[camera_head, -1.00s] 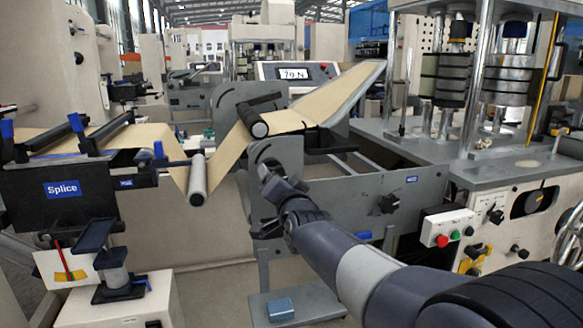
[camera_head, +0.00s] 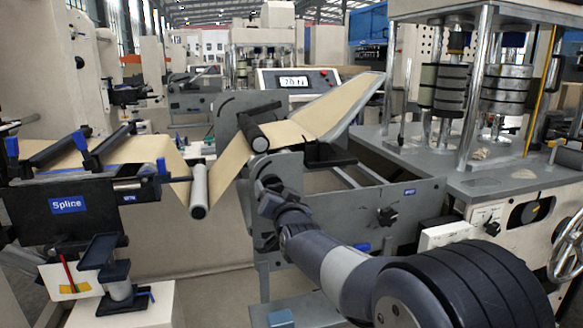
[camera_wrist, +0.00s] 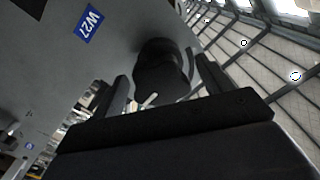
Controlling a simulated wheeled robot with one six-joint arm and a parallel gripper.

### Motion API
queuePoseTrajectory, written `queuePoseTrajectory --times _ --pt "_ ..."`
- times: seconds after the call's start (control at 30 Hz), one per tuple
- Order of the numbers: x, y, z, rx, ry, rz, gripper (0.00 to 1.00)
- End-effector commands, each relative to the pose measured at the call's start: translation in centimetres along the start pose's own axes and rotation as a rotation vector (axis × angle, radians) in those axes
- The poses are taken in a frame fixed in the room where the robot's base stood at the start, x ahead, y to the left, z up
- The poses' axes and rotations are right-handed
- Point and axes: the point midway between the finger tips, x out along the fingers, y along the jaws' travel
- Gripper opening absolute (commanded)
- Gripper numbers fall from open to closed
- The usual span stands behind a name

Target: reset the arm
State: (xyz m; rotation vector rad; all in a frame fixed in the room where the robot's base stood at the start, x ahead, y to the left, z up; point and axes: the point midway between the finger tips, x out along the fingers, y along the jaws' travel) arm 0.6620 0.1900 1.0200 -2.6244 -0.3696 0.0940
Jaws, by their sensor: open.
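My arm reaches from the lower right of the head view to the grey side panel below the paper rollers. My gripper (camera_wrist: 163,88) is open in the wrist view, with its two dark fingers spread. A round black knob (camera_wrist: 161,77) on a grey panel (camera_wrist: 75,65) with a blue W27 label shows between the fingers. I cannot tell whether the fingers touch the knob. In the head view the wrist end (camera_head: 270,190) is close to the panel, and the fingers are too small to make out.
The brown paper web (camera_head: 232,160) runs over rollers just above my wrist. The splice table (camera_head: 70,205) is at left, a tension display (camera_head: 295,79) behind. A press bench (camera_head: 480,185) with a handwheel (camera_head: 568,240) stands right. A black knob (camera_head: 387,216) is on the frame.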

Motion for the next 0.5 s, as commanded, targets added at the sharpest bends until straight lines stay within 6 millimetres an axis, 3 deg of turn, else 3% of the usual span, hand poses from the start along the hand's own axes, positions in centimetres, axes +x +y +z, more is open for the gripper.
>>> queuePoseTrajectory --times 0.5 --pt "-0.02 -0.19 -0.33 -0.464 -0.002 0.000 0.75"
